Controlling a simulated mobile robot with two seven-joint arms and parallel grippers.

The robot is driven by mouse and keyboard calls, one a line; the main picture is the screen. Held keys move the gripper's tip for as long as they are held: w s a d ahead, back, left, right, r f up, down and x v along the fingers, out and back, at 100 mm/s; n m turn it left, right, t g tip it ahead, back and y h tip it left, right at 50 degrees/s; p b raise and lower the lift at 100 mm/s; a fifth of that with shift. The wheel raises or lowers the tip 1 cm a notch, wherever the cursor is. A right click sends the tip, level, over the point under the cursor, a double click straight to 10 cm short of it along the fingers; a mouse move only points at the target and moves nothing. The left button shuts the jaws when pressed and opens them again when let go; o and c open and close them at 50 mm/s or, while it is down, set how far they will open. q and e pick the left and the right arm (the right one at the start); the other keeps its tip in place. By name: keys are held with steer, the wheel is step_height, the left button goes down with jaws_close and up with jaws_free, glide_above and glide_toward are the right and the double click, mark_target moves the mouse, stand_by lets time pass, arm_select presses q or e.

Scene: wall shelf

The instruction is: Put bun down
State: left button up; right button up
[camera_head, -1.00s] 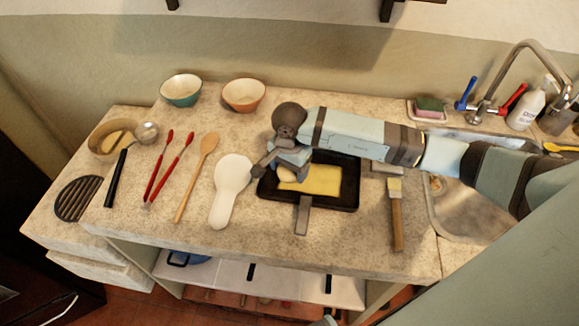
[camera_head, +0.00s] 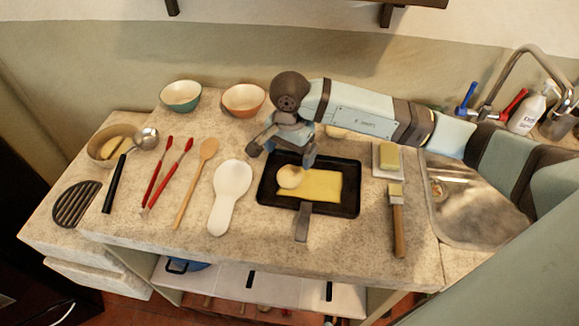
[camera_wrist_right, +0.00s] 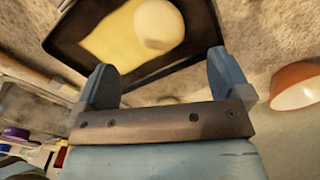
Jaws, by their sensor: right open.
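The pale round bun (camera_head: 291,176) rests in the black square pan (camera_head: 265,203), at the left end of a flat yellow slab (camera_head: 322,187). The bun also shows in the right wrist view (camera_wrist_right: 159,24), near the top. My right gripper (camera_head: 283,158) is open and empty, just behind the bun at the pan's far edge. In the right wrist view its two fingers (camera_wrist_right: 163,83) stand wide apart with nothing between them, and the bun is clear of them. My left gripper is not in view.
A white spoon rest (camera_head: 231,196) lies left of the pan. A brush (camera_head: 397,220) and a butter dish (camera_head: 377,170) are to its right. An orange bowl (camera_head: 243,99) and a green bowl (camera_head: 180,96) stand behind. The sink (camera_head: 465,205) is at the right.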

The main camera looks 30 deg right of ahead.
mark_target(290, 172)
step_height(290, 172, up, 4)
steer(key=shift+f, duration=0.1)
steer(key=shift+s, duration=0.1)
stand_by(0.5)
